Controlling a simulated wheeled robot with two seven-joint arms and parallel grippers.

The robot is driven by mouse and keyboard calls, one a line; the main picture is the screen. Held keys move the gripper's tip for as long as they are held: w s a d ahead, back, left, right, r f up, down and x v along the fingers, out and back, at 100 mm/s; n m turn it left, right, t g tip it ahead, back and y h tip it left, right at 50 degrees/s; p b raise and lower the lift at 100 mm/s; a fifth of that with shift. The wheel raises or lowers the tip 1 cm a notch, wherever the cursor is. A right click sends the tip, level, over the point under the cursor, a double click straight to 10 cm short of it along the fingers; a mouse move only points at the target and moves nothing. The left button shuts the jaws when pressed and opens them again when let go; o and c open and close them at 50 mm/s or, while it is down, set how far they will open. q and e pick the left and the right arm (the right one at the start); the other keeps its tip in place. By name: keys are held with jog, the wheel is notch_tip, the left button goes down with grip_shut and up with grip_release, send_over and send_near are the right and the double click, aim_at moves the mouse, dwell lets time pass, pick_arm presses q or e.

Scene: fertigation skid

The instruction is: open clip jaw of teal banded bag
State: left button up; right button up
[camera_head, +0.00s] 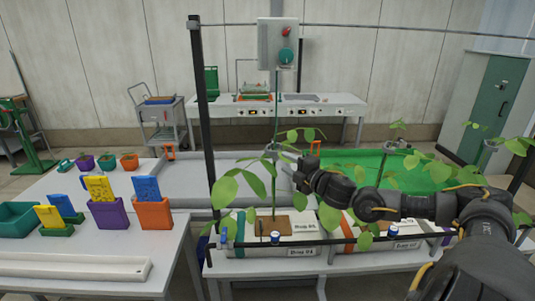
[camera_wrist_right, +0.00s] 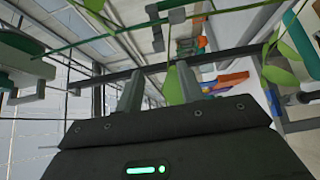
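The white bag (camera_head: 285,240) with a teal band (camera_head: 240,229) lies on the front bench and bears a leafy plant (camera_head: 273,190). A small pale grey clip (camera_head: 274,152) sits on its upright stem and string; its jaw is too small to read. My right gripper (camera_head: 287,162) is just right of the stem, close to the clip; contact cannot be told. In the right wrist view its two fingers (camera_wrist_right: 157,88) stand apart with no object clearly held. A green leaf shows beyond them, and a grey piece (camera_wrist_right: 176,14) that may be the clip. My left gripper is out of view.
A second white bag (camera_head: 385,243) lies to the right. A black post (camera_head: 204,110) and horizontal rail (camera_head: 250,243) frame the bench. Colored bins (camera_head: 108,212) stand on the left table. A grey control box (camera_head: 278,44) hangs above the plant.

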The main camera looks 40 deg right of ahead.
aim_at(271, 153)
jog(key=w+p, duration=0.4)
jog(key=w, duration=0.6)
jog(key=shift+r, duration=0.1)
jog(key=shift+w, duration=0.4)
jog(key=shift+f, duration=0.2)
grip_shut()
